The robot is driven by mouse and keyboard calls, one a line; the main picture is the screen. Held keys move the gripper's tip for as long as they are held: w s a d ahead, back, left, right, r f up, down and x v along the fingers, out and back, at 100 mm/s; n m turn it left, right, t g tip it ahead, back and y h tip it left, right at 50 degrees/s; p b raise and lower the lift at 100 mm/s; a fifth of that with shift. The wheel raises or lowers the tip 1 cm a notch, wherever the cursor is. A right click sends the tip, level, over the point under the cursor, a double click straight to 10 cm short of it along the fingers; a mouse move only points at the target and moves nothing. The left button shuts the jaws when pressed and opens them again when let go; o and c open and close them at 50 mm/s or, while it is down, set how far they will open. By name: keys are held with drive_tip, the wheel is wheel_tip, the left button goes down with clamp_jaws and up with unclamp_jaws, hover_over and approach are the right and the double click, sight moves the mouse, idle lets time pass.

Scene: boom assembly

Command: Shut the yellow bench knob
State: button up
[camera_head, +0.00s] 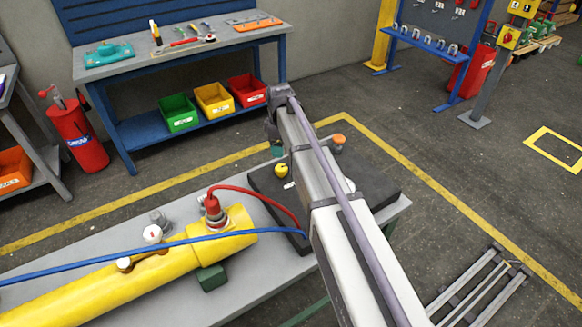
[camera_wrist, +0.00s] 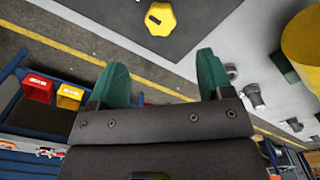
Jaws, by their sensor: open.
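The yellow bench knob (camera_head: 281,170) sits on a dark plate (camera_head: 379,188) at the right end of the grey bench. In the wrist view the yellow knob (camera_wrist: 160,19) is at the top centre, a rounded lobed shape with a dark mark on its face. My gripper (camera_wrist: 162,75) has two green fingers spread wide, with nothing between them. The knob lies beyond the fingertips, roughly in line with the gap and not touched. In the camera_head view my arm hides most of my gripper; a bit of green shows behind the knob.
A yellow cylinder (camera_head: 165,270) lies along the bench, with a red hose (camera_head: 252,190) and a blue hose (camera_head: 130,251) crossing nearby. An orange-topped knob (camera_head: 339,140) stands on the plate's far side. A blue workbench (camera_head: 185,50) stands behind, across open floor.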

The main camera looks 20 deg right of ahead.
sight(281, 168)
wheel_tip(281, 168, down, 11)
drive_tip(key=b, duration=1)
drive_tip(key=shift+a+r, duration=0.1)
drive_tip(key=shift+r, duration=0.15)
drive_tip(key=c, duration=0.9)
